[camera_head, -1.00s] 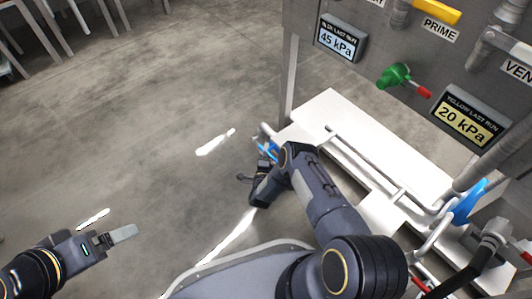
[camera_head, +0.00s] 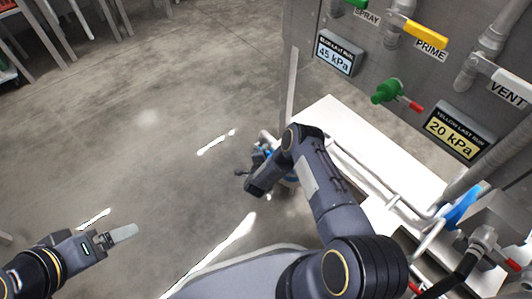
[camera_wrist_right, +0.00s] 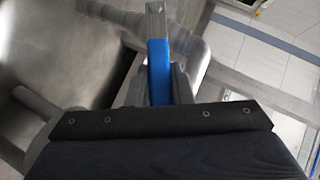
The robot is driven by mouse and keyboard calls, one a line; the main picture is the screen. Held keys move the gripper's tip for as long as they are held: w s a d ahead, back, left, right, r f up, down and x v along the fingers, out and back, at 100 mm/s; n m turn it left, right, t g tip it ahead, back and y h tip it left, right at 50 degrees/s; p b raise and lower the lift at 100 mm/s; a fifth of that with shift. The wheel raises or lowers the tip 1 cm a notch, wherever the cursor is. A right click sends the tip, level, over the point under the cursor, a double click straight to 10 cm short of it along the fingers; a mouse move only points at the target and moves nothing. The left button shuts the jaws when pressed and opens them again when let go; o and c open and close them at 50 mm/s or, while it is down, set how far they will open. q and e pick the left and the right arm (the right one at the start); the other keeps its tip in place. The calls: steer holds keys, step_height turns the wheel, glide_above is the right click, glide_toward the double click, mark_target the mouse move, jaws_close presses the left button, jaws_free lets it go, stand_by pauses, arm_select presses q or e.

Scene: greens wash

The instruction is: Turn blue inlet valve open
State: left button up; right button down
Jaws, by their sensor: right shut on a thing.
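A blue valve handle (camera_wrist_right: 160,72) shows in the right wrist view, running up between the fingers of my right gripper (camera_wrist_right: 155,88). The gripper is shut on this handle. In the head view, small blue parts (camera_head: 262,149) show at the low pipework beside my right wrist, and my arm hides most of the valve and the grip. A second blue handle (camera_head: 462,208) sits on the pipework farther right, apart from my gripper. My left gripper (camera_head: 116,237) is over bare floor at the lower left, away from the valves; its finger gap is unclear.
A grey panel carries a green valve (camera_head: 388,91), a yellow handle (camera_head: 426,36), and displays reading 45 kPa (camera_head: 335,55) and 20 kPa (camera_head: 460,132). Pipes run above a white base (camera_head: 335,112) near my right arm.

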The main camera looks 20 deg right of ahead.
steer(key=c, duration=1.3)
jaws_free()
steer(key=shift+r, duration=0.1)
steer(key=p+v, duration=0.3)
steer(key=v, duration=0.4)
steer(key=shift+s+a+r, duration=0.1)
steer(key=shift+s+a, duration=0.05)
steer(key=shift+s, duration=0.2)
steer(key=shift+c, duration=0.2)
